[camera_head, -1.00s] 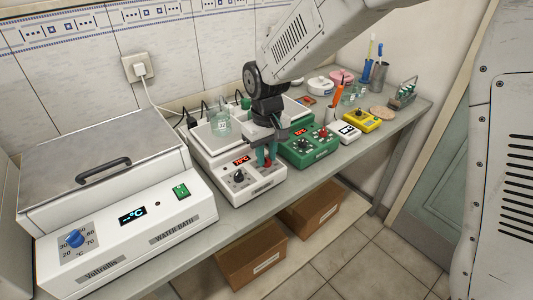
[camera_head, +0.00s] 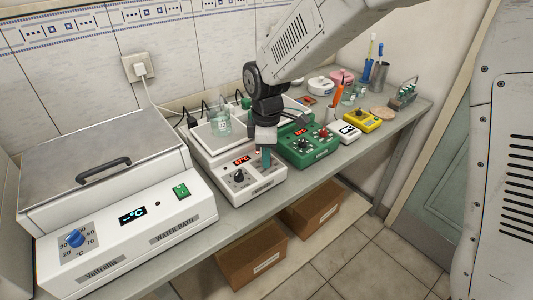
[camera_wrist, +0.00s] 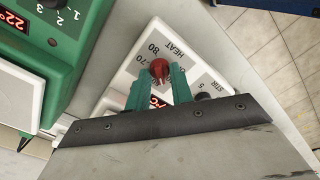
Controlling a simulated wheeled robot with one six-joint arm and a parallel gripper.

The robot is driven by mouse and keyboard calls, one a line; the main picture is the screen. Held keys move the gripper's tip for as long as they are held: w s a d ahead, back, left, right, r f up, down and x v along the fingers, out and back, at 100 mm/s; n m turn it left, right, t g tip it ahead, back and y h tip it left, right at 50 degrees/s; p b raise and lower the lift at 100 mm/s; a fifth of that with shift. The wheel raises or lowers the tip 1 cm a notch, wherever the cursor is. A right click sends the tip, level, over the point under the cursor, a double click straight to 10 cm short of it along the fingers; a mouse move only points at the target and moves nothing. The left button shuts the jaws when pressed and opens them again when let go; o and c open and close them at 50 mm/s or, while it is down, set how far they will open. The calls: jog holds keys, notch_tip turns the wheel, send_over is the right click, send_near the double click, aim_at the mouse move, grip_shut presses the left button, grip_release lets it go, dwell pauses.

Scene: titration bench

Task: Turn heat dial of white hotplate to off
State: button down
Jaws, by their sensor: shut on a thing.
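The white hotplate (camera_head: 262,189) stands on the bench between the water bath and the green hotplate. Its red heat dial (camera_wrist: 160,70) shows in the wrist view, beside the HEAT label and the numbers 80 and 70. My gripper (camera_wrist: 158,78) is shut on this dial, with a teal finger on either side. In the head view my gripper (camera_head: 265,163) points down over the right front of the hotplate and hides the dial. The hotplate's red display (camera_head: 241,161) is lit. Its black stir dial (camera_head: 239,177) is left of my gripper.
A glass beaker (camera_head: 220,121) stands on the white hotplate's top. The green hotplate (camera_head: 309,147) with its own dials is close on the right. The water bath (camera_head: 130,215) is at left. White (camera_head: 346,131) and yellow (camera_head: 362,119) devices stand farther right.

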jog(key=n, duration=0.7)
jog(key=shift+w+a+r, duration=0.1)
jog(key=n, duration=0.3)
jog(key=shift+n, duration=2.1)
jog(key=c, duration=1.2)
grip_release()
jog(key=shift+c, duration=0.2)
notch_tip(320, 180, up, 8)
jog(key=shift+f, duration=0.15)
